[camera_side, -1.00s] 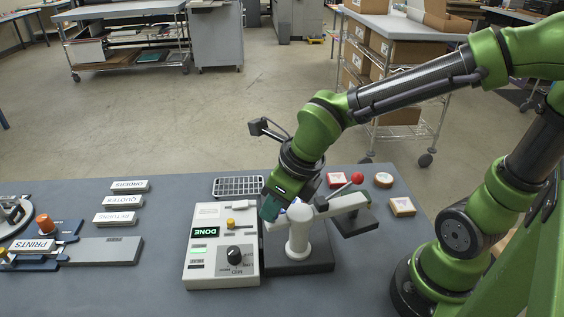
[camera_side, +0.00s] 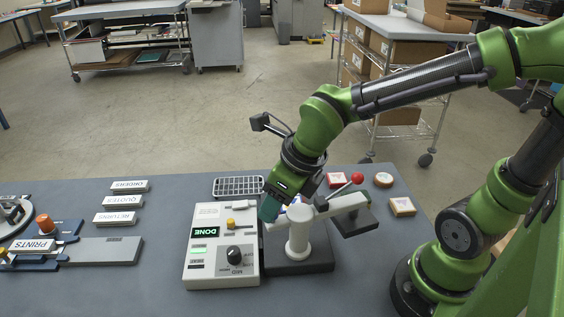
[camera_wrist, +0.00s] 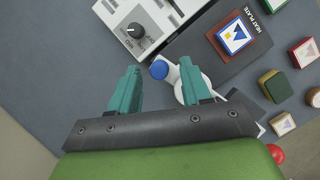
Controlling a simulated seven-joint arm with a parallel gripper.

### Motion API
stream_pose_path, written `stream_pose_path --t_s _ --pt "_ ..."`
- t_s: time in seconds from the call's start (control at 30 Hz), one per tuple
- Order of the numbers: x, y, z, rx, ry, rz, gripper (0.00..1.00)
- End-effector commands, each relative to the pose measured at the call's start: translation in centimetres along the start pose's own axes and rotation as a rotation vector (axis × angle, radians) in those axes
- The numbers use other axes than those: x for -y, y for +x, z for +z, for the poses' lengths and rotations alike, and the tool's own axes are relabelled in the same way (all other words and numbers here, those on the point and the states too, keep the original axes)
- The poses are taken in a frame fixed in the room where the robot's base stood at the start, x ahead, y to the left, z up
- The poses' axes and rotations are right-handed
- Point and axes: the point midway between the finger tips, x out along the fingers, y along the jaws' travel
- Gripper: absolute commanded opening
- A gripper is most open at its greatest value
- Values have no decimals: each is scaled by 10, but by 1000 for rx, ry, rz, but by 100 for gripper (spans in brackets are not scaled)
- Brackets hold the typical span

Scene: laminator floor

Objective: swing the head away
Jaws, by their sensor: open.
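The press stands on the table beside the control box. Its white post (camera_side: 298,238) carries a pale swing arm, the head (camera_side: 345,203), which reaches right over a dark base pad. A lever with a red ball (camera_side: 357,178) rises behind it. My gripper (camera_side: 276,208) is at the left end of the head. In the wrist view, its teal fingers are open (camera_wrist: 159,70) on either side of a blue knob (camera_wrist: 158,70); I cannot tell whether they touch it. The white part (camera_wrist: 190,72) beside the knob is partly hidden by the right finger.
The control box (camera_side: 222,270) reads DONE and stands left of the press. A wire rack (camera_side: 238,186) lies behind it. Several small blocks, one of them wooden (camera_side: 402,206), stand at the right. A dark heat plate (camera_wrist: 205,50) holds a block with a coloured emblem (camera_wrist: 234,37).

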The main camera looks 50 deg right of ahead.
Motion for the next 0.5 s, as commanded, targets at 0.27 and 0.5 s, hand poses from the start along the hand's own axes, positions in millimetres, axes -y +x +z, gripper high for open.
stream_pose_path --t_s 0.27,0.5 --pt "0 -58 1 11 0 0 48" --pt "0 -116 1 11 -2 1 48"
